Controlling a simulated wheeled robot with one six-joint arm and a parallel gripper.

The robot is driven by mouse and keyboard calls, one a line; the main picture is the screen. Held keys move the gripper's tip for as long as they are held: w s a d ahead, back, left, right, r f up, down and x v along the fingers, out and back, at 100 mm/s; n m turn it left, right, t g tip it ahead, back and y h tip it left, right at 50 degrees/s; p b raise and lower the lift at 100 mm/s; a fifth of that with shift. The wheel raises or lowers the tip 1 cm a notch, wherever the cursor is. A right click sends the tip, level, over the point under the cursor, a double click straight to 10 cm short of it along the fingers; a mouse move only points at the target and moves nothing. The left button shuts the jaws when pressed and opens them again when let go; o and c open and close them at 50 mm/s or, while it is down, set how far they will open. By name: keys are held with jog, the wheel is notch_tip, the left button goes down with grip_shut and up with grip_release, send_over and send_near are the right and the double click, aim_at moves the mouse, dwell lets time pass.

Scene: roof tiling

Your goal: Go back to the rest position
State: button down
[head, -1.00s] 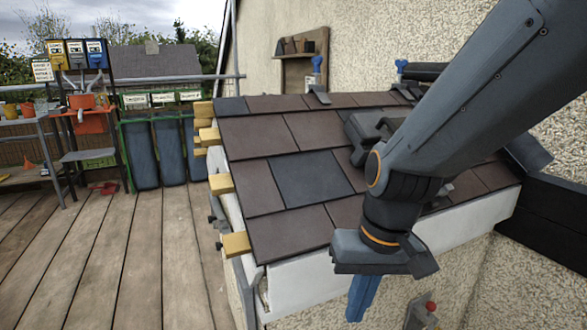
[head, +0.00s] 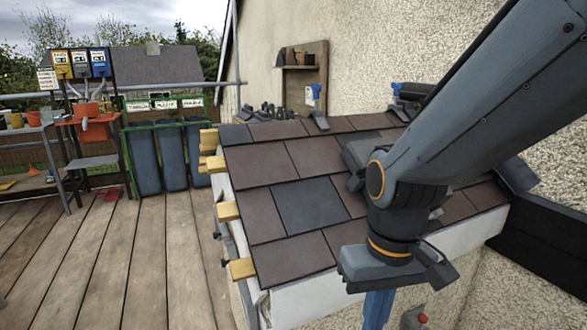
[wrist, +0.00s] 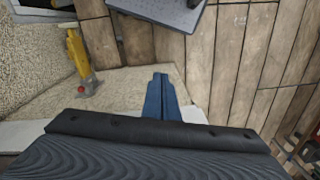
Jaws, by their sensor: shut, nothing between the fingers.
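My gripper (head: 377,310) hangs at the near edge of the tiled roof (head: 300,205), pointing down, and its lower end is cut off by the frame in the head view. In the wrist view its blue fingers (wrist: 161,98) lie together, shut and empty, in front of the pale wall and the plank floor. My arm reaches in from the upper right over the roof. Part of the roof is hidden behind my arm.
Yellow batten ends (head: 228,210) stick out along the roof's left edge. A plank deck (head: 110,270) lies clear at left. Dark bins (head: 172,158) and an orange-topped stand (head: 90,120) are behind it. A yellow tool (wrist: 80,60) shows in the wrist view.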

jog(key=d+r+m+p, duration=0.2)
jog(key=d+r+p, duration=0.4)
jog(key=p, duration=0.5)
jog(key=shift+s+d+r, duration=0.3)
jog(key=shift+s+r, duration=0.1)
jog(key=shift+r, duration=0.2)
dwell(1.1)
